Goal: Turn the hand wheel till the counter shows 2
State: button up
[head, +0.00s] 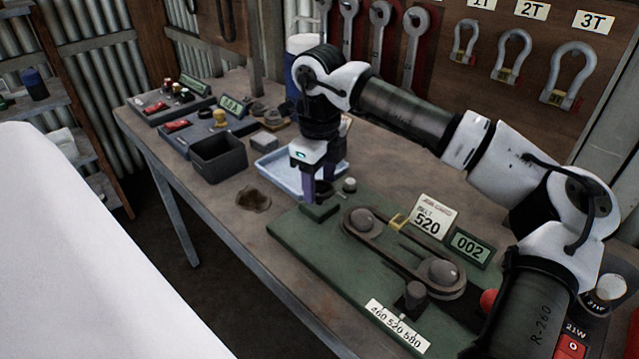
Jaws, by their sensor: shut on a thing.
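The counter (470,247) is a green-framed display on the green base plate (290,240) and reads 002. A dark belt (402,245) runs round two domed grey pulleys (365,221) on the plate. My gripper (319,196) points down at the plate's far left end, beside a dark green block (320,211) and a small grey knob (349,185). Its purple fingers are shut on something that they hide. I cannot make out the hand wheel clearly; it may be behind the fingers.
A card (433,217) reading 520 stands behind the belt. A dark knob (415,293) sits by a scale label (397,327) at the front. A light blue tray (275,168) and a dark bin (218,157) lie left of my gripper. My forearm spans the right side.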

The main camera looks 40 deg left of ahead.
aim_at(319, 187)
jog(key=shift+n, duration=1.1)
jog(key=o, duration=1)
jog(key=shift+r, duration=0.1)
notch_tip(319, 187, up, 14)
jog(key=shift+f+b, duration=0.15)
jog(key=shift+b, duration=0.7)
